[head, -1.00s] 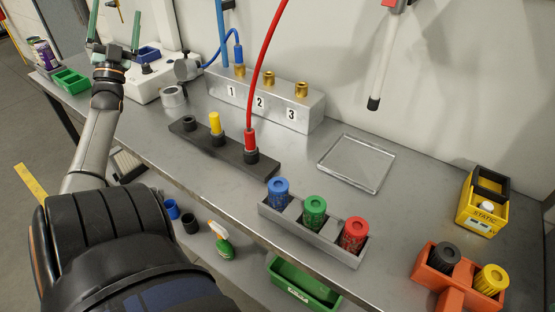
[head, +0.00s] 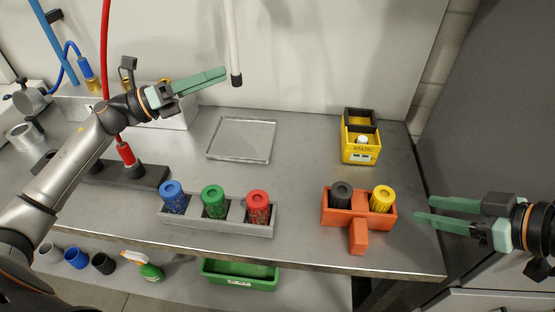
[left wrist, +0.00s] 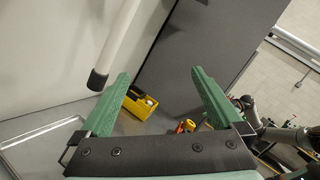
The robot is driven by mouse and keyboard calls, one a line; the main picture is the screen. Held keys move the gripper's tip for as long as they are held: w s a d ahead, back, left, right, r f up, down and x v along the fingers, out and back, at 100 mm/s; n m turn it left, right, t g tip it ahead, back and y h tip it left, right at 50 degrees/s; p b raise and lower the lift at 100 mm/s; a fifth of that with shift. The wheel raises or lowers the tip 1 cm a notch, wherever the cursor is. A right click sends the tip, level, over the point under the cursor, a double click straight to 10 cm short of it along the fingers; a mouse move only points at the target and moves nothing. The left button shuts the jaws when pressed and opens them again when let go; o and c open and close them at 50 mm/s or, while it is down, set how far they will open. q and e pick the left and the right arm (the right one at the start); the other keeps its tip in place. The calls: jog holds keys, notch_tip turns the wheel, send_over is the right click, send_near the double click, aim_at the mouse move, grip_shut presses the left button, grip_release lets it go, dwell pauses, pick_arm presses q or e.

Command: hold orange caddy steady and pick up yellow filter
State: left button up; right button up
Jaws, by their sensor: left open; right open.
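The orange caddy (head: 357,244) stands near the table's front edge at the right in the head view. It holds a black filter (head: 341,194) at left and the yellow filter (head: 382,198) at right, both upright. My left gripper (head: 222,77) is open and empty, in the air above the back of the table, to the left of the caddy and well apart from it. In the left wrist view its green fingers (left wrist: 165,100) stand wide apart with nothing between. My right gripper (head: 424,212) is open and empty, just right of the caddy, its fingers pointing left.
A grey rack (head: 232,227) with blue, green and red filters stands left of the caddy. A yellow STATIC box (head: 361,156) is behind the caddy. A white hanging tube (head: 236,79) is near my left gripper.

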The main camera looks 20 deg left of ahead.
pick_arm(q)
jog(key=s+d+f+m+g, duration=0.3)
jog(key=d+f+m+g, duration=0.45)
jog(key=d, duration=0.45)
jog(key=m+g+y, duration=0.2)
jog(key=m+g, duration=0.1)
jog(key=m, duration=0.2)
send_near(336, 197)
jog(key=w+a+f, duration=0.1)
jog(key=a+f, duration=0.1)
jog(key=x, duration=1.2)
jog(key=shift+w+d+r, duration=0.15)
jog(key=shift+w+r, duration=0.05)
grip_shut()
